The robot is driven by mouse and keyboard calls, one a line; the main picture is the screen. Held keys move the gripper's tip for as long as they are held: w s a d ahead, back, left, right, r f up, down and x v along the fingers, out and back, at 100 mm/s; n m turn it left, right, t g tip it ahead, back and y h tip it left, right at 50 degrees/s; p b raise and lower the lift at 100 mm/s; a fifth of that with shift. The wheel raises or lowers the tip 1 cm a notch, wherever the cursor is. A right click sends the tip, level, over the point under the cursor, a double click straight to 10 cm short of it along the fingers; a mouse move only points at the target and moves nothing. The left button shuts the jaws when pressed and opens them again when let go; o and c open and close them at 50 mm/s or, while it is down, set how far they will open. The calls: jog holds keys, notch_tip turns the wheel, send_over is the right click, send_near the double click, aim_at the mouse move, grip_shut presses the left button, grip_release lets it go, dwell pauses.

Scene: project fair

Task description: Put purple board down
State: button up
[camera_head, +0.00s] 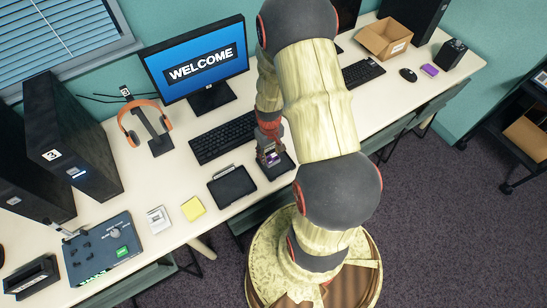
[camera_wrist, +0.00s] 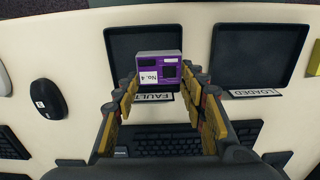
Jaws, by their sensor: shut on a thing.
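A purple board (camera_wrist: 152,66) with a white "No.4" label is between the fingers of my gripper (camera_wrist: 160,82), which is shut on it. In the wrist view it lies over the dark tray (camera_wrist: 122,42) labelled "FAULT"; I cannot tell whether it touches the tray. In the head view my gripper (camera_head: 270,155) is over this right-hand dark tray (camera_head: 281,171), with a bit of purple showing; the arm is close beside the tray. The other dark tray (camera_wrist: 258,50), labelled "LOADED", looks empty; it also shows in the head view (camera_head: 232,186).
A keyboard (camera_head: 224,137) and a "WELCOME" monitor (camera_head: 197,62) stand behind the trays. A yellow note pad (camera_head: 193,208) lies left of them. A mouse (camera_wrist: 47,98) is beside the FAULT tray. Another purple item (camera_head: 429,70) lies far right near a cardboard box (camera_head: 384,40).

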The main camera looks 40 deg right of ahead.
aim_at(274, 157)
jog(key=d+f, duration=0.2)
jog(key=shift+w+d+f, duration=0.15)
jog(key=shift+w+f, duration=0.15)
jog(key=shift+f, duration=0.1)
jog(key=shift+w+d+f+b, duration=0.15)
jog(key=shift+f+b, duration=0.25)
jog(key=shift+f, duration=0.55)
jog(key=shift+s+d+f+b, duration=0.15)
jog(key=shift+f+b, duration=0.2)
jog(key=shift+f, duration=0.55)
jog(key=shift+w, duration=0.1)
jog(key=shift+f, duration=0.15)
jog(key=o, duration=1.2)
